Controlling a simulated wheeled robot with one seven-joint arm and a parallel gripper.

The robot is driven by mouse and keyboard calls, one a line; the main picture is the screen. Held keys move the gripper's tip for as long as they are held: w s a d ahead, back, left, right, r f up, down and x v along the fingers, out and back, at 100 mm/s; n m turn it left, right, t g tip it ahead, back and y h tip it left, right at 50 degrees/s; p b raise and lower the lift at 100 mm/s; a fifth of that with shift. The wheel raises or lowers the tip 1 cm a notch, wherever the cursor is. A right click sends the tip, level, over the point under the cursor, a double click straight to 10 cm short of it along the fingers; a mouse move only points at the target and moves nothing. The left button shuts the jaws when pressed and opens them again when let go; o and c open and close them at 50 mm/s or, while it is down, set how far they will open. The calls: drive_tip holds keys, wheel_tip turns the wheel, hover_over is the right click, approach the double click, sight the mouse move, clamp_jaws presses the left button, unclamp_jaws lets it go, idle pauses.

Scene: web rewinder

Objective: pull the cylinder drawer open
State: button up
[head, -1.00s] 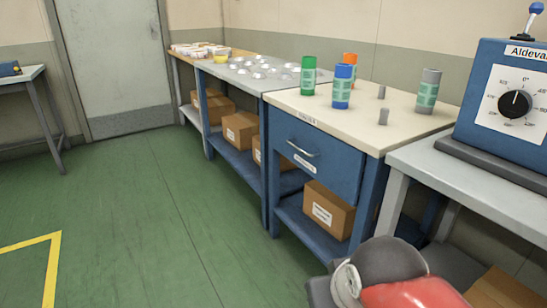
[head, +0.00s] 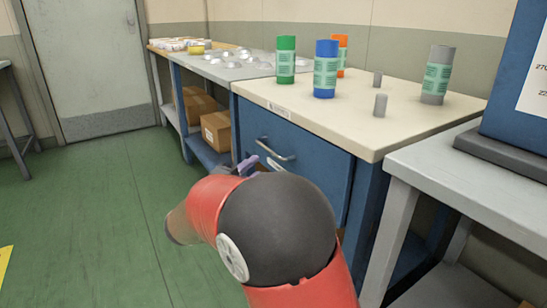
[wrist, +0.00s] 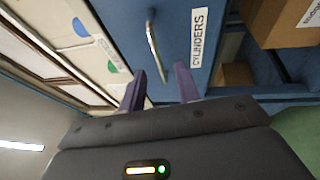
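The blue cylinder drawer (head: 315,165) sits shut, flush in its table, in the head view. Its silver bar handle (head: 275,149) is on the front, and the handle (wrist: 153,48) also shows in the wrist view beside a white "CYLINDERS" label (wrist: 198,40). My gripper (head: 247,165) is close to the handle, partly hidden by my red arm. In the wrist view my gripper (wrist: 160,70) is open, its two purple fingers apart. The handle's near end shows between the fingertips; I cannot tell whether they touch it.
Green (head: 286,60), blue (head: 325,68), orange (head: 341,52) and grey (head: 438,75) cylinders stand on the cream tabletop (head: 330,113). A grey table (head: 450,165) with a blue machine (head: 520,90) stands close on the right. Cardboard boxes (head: 216,130) sit on lower shelves. Green floor is clear at left.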

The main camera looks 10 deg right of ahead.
drive_tip(key=w+a+x, duration=0.1)
drive_tip(key=x, duration=0.6)
drive_tip(key=shift+w+d+r+t, duration=0.15)
drive_tip(key=shift+w+d+t, duration=0.1)
drive_tip(key=shift+t, duration=0.15)
drive_tip(key=shift+s, duration=0.1)
clamp_jaws()
